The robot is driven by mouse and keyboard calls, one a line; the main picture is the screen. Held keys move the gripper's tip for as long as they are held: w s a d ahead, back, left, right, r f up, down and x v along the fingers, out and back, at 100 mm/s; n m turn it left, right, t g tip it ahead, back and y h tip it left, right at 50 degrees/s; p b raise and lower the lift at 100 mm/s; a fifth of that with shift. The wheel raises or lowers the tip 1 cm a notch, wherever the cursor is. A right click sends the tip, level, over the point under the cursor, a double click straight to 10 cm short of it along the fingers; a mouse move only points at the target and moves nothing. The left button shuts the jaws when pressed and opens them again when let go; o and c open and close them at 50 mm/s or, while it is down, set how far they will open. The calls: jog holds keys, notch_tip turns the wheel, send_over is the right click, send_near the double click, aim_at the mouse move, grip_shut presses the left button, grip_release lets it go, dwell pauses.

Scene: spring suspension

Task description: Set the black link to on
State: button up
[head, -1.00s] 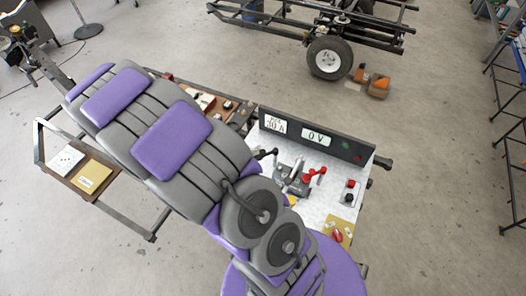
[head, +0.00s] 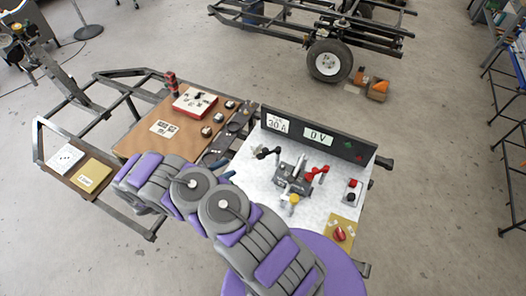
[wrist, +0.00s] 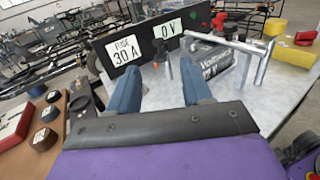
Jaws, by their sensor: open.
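The black link (head: 267,152) looks like a short dark lever with a knob, on the white board (head: 248,178) left of the battery (head: 293,176). In the wrist view a small dark upright handle (wrist: 158,48) shows beyond and between my fingertips; it appears to be this link. Its switch position is not clear. My gripper (head: 227,176) is at the white board's left edge, short of the link, largely hidden by my arm in the head view. In the wrist view my gripper (wrist: 160,72) has its blue fingers apart with nothing between them.
A red lever (head: 317,172) stands right of the link, by the battery. A dark panel (head: 345,147) reading "FUSE 30 A" and "0 V" rises along the back. A yellow-topped post (head: 294,198) stands in front. A wooden board (head: 150,140) with small parts lies left.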

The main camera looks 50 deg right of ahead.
aim_at(263, 151)
jog(key=shift+n+t, duration=0.3)
jog(key=b+x, duration=0.1)
jog(key=x, duration=0.5)
jog(key=f+b+x, duration=0.1)
jog(key=x, duration=0.5)
jog(key=b+x, duration=0.1)
jog(key=x, duration=0.5)
jog(key=shift+w+d+f, duration=0.15)
jog(key=shift+w+f, duration=0.05)
jog(key=shift+f, duration=0.2)
jog(key=shift+r, duration=0.1)
jog(key=shift+c, duration=0.4)
jog(key=c, duration=0.3)
grip_shut()
